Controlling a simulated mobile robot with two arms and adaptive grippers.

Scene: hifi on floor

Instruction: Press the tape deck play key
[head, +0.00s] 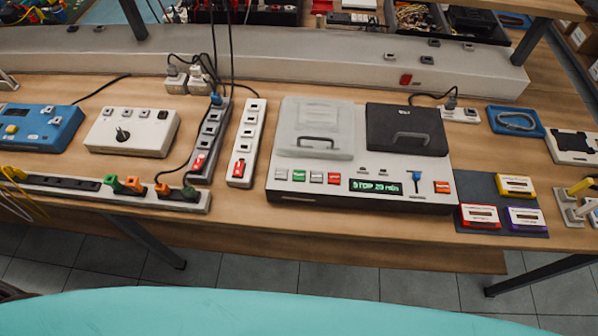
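The tape deck (360,199) is a wide white unit lying on the wooden bench, right of the middle in the head view. It has a clear lid with a handle (316,125) on the left and a black lid (406,128) on the right; both look closed. A row of small keys sits along its front left: a grey key (281,174), green keys (316,177) and a red key (334,178). Their labels are too small to read. The green display (376,187) reads "STOP 23 min". A blue lever and an orange-red key (442,187) sit further right. Neither gripper is in view.
A mat (535,229) with cassettes (480,216) lies right of the deck. Power strips (243,142) stand to its left, with cables hanging beside them. A white box (132,128) and a blue device (40,126) are further left. A grey raised ledge (300,53) runs behind.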

